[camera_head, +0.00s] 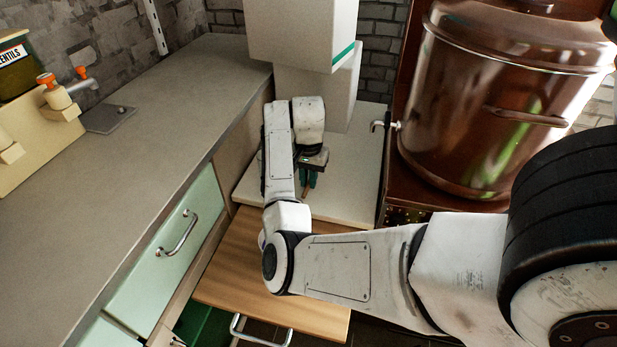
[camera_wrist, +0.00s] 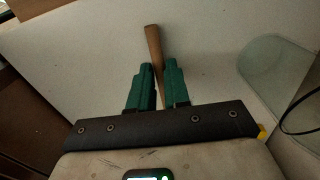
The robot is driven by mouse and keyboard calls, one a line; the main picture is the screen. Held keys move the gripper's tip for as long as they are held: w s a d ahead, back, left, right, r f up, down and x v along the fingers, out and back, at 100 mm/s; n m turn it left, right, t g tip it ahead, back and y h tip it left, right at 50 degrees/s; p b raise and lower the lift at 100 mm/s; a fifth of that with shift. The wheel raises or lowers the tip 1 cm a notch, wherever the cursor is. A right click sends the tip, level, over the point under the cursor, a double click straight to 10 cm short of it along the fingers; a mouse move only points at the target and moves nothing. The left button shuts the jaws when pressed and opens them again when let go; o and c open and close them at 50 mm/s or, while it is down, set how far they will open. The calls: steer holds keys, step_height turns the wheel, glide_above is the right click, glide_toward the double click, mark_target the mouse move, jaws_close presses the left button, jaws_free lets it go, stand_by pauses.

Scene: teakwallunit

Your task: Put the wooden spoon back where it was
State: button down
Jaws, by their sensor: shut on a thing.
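The wooden spoon (camera_wrist: 153,45) is a brown stick in the wrist view, held between the green fingers of my gripper (camera_wrist: 154,80). It sticks out past the fingertips over a pale surface, and its other end is hidden by the gripper. In the head view, my gripper (camera_head: 308,180) is over the white surface (camera_head: 345,165) at the back, in front of the white and green box-shaped unit. A small brown bit of the spoon (camera_head: 306,192) shows by the fingertips. I cannot tell whether the spoon touches the surface.
A grey counter (camera_head: 150,110) with taps runs along the left. A wooden board or drawer top (camera_head: 225,270) lies below my arm, near a metal handle. A large brown metal pot (camera_head: 500,100) stands at the right. A clear rounded thing (camera_wrist: 275,65) shows right of the spoon.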

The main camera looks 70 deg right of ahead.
steer(key=c, duration=1.1)
jaws_free()
steer(key=shift+f, duration=0.1)
steer(key=shift+f+b, duration=0.1)
steer(key=shift+b, duration=0.25)
steer(key=shift+f+b, duration=0.15)
steer(key=shift+b, duration=0.25)
step_height(320, 180, up, 11)
steer(key=p, duration=0.3)
steer(key=shift+d, duration=0.35)
